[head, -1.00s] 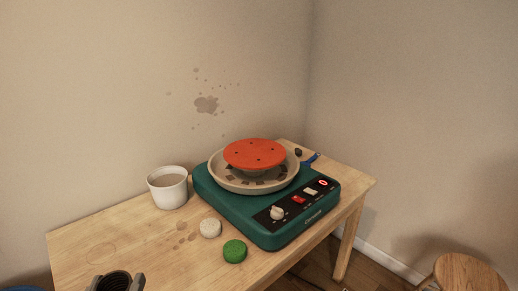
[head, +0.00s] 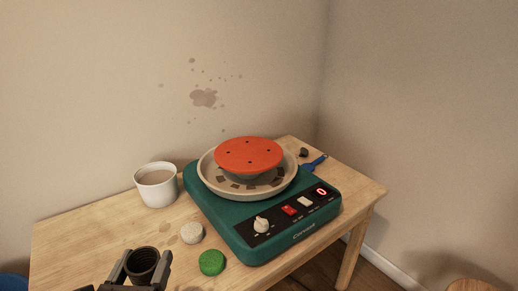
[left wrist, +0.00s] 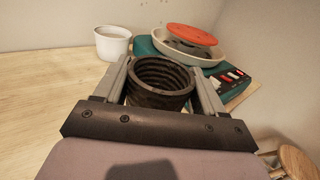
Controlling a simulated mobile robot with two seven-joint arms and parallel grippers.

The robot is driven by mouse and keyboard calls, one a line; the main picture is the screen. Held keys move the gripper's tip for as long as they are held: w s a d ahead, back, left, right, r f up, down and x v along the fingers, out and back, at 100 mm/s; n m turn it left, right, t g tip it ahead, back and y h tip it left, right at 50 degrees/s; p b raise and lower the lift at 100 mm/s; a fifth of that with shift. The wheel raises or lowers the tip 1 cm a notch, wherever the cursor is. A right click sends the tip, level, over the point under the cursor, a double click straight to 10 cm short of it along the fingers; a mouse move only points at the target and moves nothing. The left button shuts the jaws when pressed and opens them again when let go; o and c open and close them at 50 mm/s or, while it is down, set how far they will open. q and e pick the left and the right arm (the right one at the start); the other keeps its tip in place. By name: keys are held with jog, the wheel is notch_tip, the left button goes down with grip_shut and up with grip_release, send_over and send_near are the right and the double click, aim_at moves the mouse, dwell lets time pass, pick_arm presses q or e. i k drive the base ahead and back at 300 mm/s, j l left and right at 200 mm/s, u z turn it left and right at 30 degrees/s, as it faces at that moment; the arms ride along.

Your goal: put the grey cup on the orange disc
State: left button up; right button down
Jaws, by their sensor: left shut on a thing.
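The grey cup (head: 143,265) is dark and ribbed, with its open mouth up. My left gripper (head: 142,268) is shut on it at the lower left of the head view. The left wrist view shows the cup (left wrist: 162,84) between the two fingers (left wrist: 162,88). The orange disc (head: 249,154) sits flat on top of the green pottery wheel (head: 228,215), above its beige basin (head: 210,178). The disc is bare and also shows at the top of the left wrist view (left wrist: 191,34). The cup is apart from the disc, in front and to its left. My right gripper is not in view.
A white cup with brownish contents (head: 157,190) stands left of the wheel on the wooden table (head: 85,235). A pale round piece (head: 192,233) and a green round piece (head: 212,262) lie in front of the wheel. A blue-handled tool (head: 314,162) lies behind it. A wooden stool (head: 468,286) is at right.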

aim_at(248, 151)
jog(key=i+l, duration=0.2)
jog(key=l, duration=0.2)
jog(key=i+l, duration=0.2)
jog(key=l, duration=0.25)
jog(key=i+l, duration=0.25)
jog(key=l, duration=0.15)
